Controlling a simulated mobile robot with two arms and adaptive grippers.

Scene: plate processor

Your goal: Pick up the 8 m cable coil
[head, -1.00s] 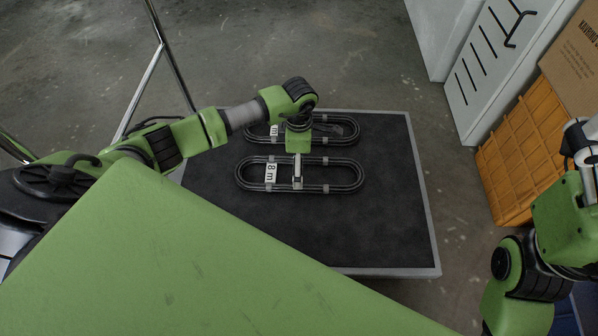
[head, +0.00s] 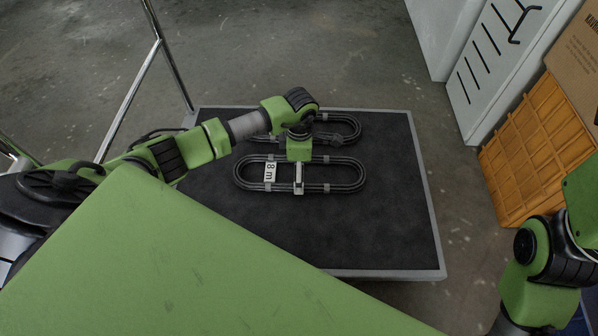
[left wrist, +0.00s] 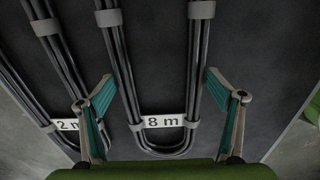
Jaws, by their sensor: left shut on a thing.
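The 8 m cable coil (head: 259,187) is a flat black oval loop with grey clips and a white "8 m" label, over the dark table top (head: 390,220). It also shows in the left wrist view (left wrist: 123,70), its long runs between my fingers. My left gripper (head: 299,182) points down at the coil's middle. In the left wrist view its teal-padded fingers (left wrist: 160,80) stand on either side of the coil, shut on it. I cannot tell whether the coil is clear of the table. My right gripper is out of view; only its arm shows at the right.
A second coil (head: 345,128) lies just behind, partly hidden by my left arm; its label reads "2 m" in the left wrist view (left wrist: 67,125). An orange crate (head: 535,155) and a white cabinet (head: 500,60) stand right of the table. The table's front and right are clear.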

